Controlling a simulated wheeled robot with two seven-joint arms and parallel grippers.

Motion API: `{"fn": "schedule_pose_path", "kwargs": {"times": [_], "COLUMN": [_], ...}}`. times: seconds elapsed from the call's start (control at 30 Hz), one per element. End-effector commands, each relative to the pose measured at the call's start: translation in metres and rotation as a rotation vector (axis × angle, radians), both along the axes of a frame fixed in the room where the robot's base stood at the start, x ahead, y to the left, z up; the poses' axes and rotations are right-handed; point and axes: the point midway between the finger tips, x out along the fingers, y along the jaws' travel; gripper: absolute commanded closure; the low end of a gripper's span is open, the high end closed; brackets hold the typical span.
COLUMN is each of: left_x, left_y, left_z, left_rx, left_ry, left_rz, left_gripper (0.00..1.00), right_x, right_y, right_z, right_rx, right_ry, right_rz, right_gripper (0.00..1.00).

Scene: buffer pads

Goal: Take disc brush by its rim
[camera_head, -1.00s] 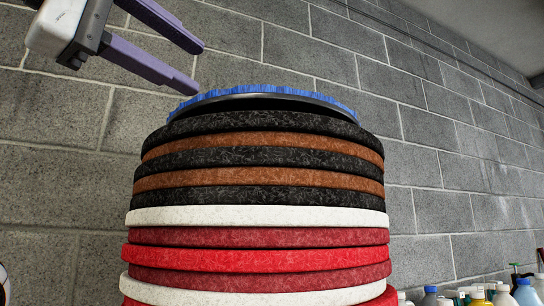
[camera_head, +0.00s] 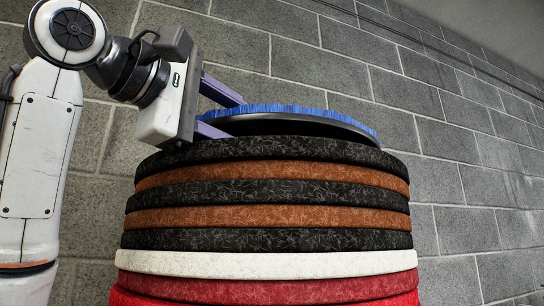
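The disc brush (camera_head: 300,118), with blue bristles around its edge and a dark body, lies tilted on top of a tall stack of round pads (camera_head: 270,200). My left gripper (camera_head: 236,119) is at the brush's left edge. Its two purple fingers are spread, one above the rim and behind it, the other low at the near left side. The left part of the rim lies between the fingers; whether they touch it I cannot tell. My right gripper is not in view.
The stack has black, brown, white and red pads, with a black pad (camera_head: 270,150) on top directly under the brush and close below the lower finger. A grey block wall (camera_head: 450,120) stands behind. The space right of the stack is clear.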

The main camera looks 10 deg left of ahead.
Motion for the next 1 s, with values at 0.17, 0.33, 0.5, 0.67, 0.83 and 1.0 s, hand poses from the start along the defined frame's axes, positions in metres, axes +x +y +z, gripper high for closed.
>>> {"fn": "schedule_pose_path", "kwargs": {"times": [0.17,0.33,0.5,0.67,0.83,1.0], "left_x": [0.0059,0.0055,0.0053,0.0053,0.0051,0.0051], "left_y": [-0.0025,-0.0024,-0.0025,-0.0025,-0.0025,-0.0025], "left_z": [-0.0007,-0.0008,-0.0007,-0.0007,-0.0008,-0.0008], "left_rx": [0.0,0.0,0.0,0.0,0.0,0.0], "left_ry": [0.0,0.0,0.0,0.0,0.001,0.001], "left_rz": [0.0,0.0,0.0,0.0,0.0,0.0], "left_gripper": [0.59,0.65,0.94,1.0,1.0,1.0], "right_x": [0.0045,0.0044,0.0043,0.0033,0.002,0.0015], "right_y": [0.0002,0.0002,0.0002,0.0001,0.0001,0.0], "right_z": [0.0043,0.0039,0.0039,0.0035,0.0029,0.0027], "right_rx": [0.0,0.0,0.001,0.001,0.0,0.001], "right_ry": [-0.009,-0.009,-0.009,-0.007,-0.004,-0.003], "right_rz": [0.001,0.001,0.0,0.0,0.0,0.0], "right_gripper": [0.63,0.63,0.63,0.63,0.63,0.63]}}
